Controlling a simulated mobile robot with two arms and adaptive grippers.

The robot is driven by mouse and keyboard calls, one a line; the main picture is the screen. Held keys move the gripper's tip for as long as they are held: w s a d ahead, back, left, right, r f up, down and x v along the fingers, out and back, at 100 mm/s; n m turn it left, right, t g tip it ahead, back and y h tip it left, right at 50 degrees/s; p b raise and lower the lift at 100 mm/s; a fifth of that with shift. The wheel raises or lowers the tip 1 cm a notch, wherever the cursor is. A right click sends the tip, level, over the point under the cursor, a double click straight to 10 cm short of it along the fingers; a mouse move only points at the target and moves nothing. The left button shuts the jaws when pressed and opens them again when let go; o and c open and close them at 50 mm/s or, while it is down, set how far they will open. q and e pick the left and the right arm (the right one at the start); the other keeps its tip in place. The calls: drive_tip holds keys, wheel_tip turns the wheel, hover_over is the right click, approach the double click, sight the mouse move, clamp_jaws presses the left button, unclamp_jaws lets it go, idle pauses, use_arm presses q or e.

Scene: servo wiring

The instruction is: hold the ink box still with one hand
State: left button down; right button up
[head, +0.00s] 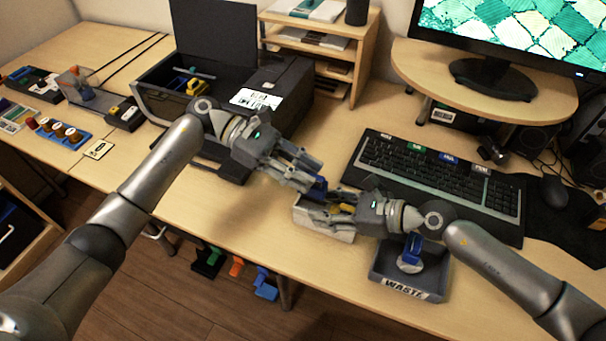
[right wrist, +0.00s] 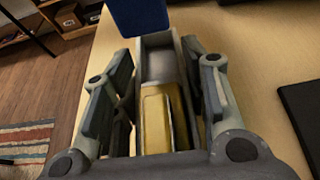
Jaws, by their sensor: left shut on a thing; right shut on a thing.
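The ink box (head: 318,222), a small open pale box, stands on the desk near its front edge. A yellow block (right wrist: 155,120) lies inside it, its near end close to my right gripper. My right gripper (head: 343,205) reaches in from the right and is shut on the ink box; in the right wrist view its fingers (right wrist: 160,90) lie along both sides. My left gripper (head: 310,178) is shut on a blue block (head: 319,188) just above the box's far left end. The blue block also shows at the top of the right wrist view (right wrist: 138,14). My fingers hide part of the box.
A dark tray marked WASTE (head: 408,290) holds a blue piece at the front right. A keyboard (head: 440,178) lies behind the box. An open black printer (head: 290,92) stands at the back left. Bare desk (head: 235,220) lies left of the box.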

use_arm(q)
drive_tip(key=shift+r, duration=0.3)
use_arm(e)
drive_tip(key=o, duration=1.1)
drive_tip(key=v, duration=1.2)
drive_tip(key=shift+r, duration=0.1)
use_arm(q)
drive_tip(key=shift+s, duration=0.1)
use_arm(e)
drive_tip(key=shift+s, duration=0.1)
